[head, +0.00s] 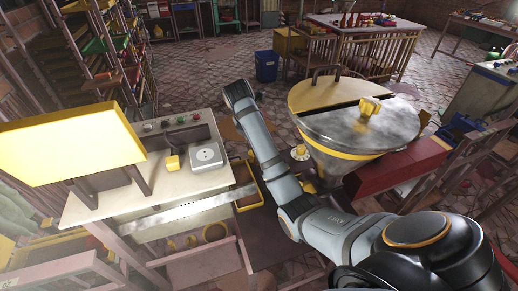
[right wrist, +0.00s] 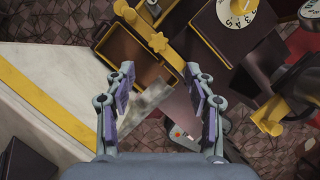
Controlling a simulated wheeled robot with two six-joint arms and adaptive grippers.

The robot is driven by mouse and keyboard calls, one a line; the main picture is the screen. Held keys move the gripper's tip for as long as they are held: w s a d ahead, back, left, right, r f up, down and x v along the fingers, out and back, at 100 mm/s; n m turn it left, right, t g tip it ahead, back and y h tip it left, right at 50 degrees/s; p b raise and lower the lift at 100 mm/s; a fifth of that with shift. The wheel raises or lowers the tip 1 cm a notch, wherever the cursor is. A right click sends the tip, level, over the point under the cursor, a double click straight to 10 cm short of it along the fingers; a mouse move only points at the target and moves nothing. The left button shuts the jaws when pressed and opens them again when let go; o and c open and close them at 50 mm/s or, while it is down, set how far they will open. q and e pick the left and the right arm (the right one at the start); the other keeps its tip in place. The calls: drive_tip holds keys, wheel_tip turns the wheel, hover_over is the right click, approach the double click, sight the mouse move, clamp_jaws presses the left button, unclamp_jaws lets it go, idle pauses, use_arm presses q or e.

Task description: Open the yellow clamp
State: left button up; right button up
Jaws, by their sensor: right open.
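A yellow star-shaped knob (right wrist: 157,41) on a yellow bar shows in the right wrist view, ahead of my right gripper (right wrist: 161,72). A second yellow fitting (right wrist: 267,116), an arm with a rounded end, lies to the right of the gripper. I cannot tell for sure which of these is the clamp. In the head view, a yellow star knob (head: 369,107) sits on the metal hopper's lid (head: 345,125), and a small yellow knob (head: 300,152) is at its side. My right gripper is open and empty, its fingers apart from the yellow parts. My left gripper is not in view.
A pale worktable (head: 100,200) with a yellow panel (head: 70,147) and a small scale (head: 206,157) stands at the left. A yellow-rimmed bin (head: 262,203) is beside it. A red machine base (head: 385,185) is at the right.

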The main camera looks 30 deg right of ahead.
drive_tip(key=b+x, duration=0.5)
drive_tip(key=x, duration=0.4)
drive_tip(key=shift+w+a, duration=0.1)
drive_tip(key=shift+w, duration=0.05)
drive_tip(key=shift+f, duration=0.3)
drive_tip(key=shift+d+f, duration=0.25)
drive_tip(key=shift+w+f, duration=0.15)
drive_tip(key=shift+f, duration=0.05)
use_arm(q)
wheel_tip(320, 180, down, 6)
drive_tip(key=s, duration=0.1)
use_arm(e)
clamp_jaws()
